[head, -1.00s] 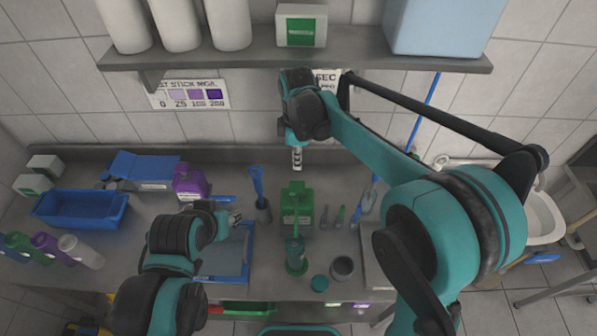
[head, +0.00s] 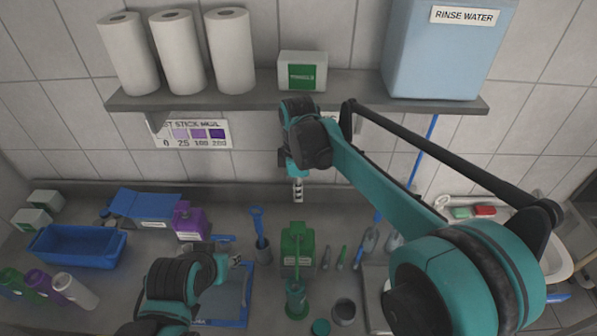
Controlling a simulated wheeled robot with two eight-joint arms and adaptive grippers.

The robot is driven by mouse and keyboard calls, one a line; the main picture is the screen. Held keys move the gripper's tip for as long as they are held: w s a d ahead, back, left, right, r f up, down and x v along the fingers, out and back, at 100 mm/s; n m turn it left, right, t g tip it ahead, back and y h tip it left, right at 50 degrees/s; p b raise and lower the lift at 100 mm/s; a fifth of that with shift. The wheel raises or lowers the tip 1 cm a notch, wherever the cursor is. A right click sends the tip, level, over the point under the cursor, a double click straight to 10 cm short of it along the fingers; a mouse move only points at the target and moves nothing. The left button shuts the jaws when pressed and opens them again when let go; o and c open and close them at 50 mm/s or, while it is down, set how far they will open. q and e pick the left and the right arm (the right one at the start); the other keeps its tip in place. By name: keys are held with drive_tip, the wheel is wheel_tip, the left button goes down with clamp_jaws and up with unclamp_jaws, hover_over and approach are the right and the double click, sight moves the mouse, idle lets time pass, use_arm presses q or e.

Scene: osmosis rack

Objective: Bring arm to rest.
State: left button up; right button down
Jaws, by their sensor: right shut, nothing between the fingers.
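My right gripper (head: 298,190) hangs pointing down in the middle of the head view, in front of the wall and above the back of the bench. It is shut and empty, with its fingers together. The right arm reaches up from the lower right. My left gripper (head: 234,261) is at the lower left, low over the blue tray (head: 247,302) on the bench. Its fingers are small in the picture, and I cannot tell whether they are open or shut.
The shelf (head: 260,92) holds paper rolls and a rinse water tank (head: 446,50). A sink (head: 549,247) is at right.

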drive_tip(key=s+d+f+m+t+b, duration=0.3)
drive_tip(key=s+d+f+m+b, duration=0.6)
drive_tip(key=f+b, duration=0.3)
drive_tip(key=s+d+f+m+t+b, duration=0.4)
drive_tip(key=s+d+f+m+b, duration=0.5)
drive_tip(key=f+b, duration=0.3)
wheel_tip(320, 180, down, 3)
drive_tip(key=shift+d+r+b, duration=0.15)
drive_tip(key=shift+d+b, duration=0.15)
drive_tip(key=shift+b, duration=0.1)
